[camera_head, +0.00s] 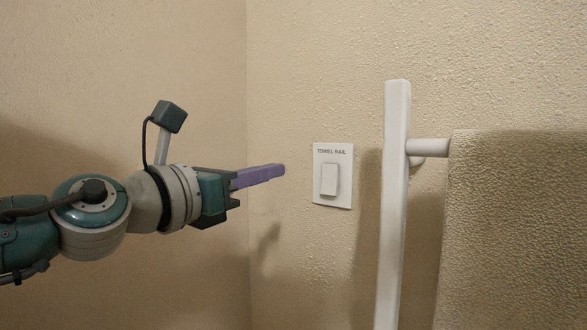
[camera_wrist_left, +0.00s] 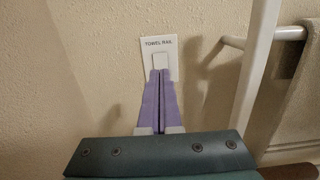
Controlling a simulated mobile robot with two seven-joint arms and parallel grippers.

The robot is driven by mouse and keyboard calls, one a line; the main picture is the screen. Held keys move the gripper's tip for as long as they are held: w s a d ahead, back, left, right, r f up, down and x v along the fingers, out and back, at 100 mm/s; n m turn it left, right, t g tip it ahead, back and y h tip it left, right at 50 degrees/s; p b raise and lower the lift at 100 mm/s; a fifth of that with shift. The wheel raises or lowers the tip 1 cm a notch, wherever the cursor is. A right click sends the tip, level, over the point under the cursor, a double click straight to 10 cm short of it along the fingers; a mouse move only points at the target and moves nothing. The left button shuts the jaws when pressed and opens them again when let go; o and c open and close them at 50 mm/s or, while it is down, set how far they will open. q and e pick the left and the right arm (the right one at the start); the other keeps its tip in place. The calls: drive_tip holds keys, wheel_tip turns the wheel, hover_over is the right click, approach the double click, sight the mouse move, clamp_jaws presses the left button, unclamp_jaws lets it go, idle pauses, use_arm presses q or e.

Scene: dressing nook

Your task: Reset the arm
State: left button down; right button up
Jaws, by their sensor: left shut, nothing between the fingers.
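My left gripper (camera_head: 283,169) comes in from the left in the head view, with its purple fingers pointing right toward the wall. Its fingers are together with nothing between them. In the left wrist view the left gripper (camera_wrist_left: 160,73) overlaps the lower part of a white wall switch. This switch (camera_head: 332,176) is a plate with a raised rocker and the label "TOWEL RAIL". In the head view the fingertips are left of the plate with a visible gap. The switch (camera_wrist_left: 158,47) is partly hidden by the fingers in the wrist view. My right gripper is not in view.
A white towel rail (camera_head: 396,200) stands upright right of the switch, with a crossbar (camera_head: 428,147) joining it. A beige towel (camera_head: 515,230) hangs at the far right. A wall corner is behind my gripper.

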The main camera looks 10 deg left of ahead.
use_arm(q)
drive_tip(key=s+r+n+t+y+p, duration=0.35)
drive_tip(key=n+p, duration=0.25)
drive_tip(key=n, duration=0.7)
drive_tip(key=s+a+f+n+g+y+p, duration=0.3)
drive_tip(key=s+f+n+g, duration=0.1)
drive_tip(key=s+n, duration=0.35)
drive_tip(key=s+a+f+n+g+y+p, duration=0.2)
drive_tip(key=s+a+f+n+g, duration=0.15)
drive_tip(key=s+n, duration=0.35)
drive_tip(key=s+a+f+n+g+y+p, duration=0.35)
drive_tip(key=s+n, duration=0.25)
drive_tip(key=n, duration=0.3)
drive_tip(key=s+n+g+h+p, duration=0.25)
drive_tip(key=s+n+g, duration=0.2)
drive_tip(key=s, duration=0.75)
wheel_tip(320, 180, up, 38)
drive_tip(key=s+p, duration=0.1)
drive_tip(key=p, duration=3.7)
drive_tip(key=shift+d+f+m+g, duration=0.2)
drive_tip(key=shift+d+m+g, duration=0.1)
drive_tip(key=shift+d, duration=0.05)
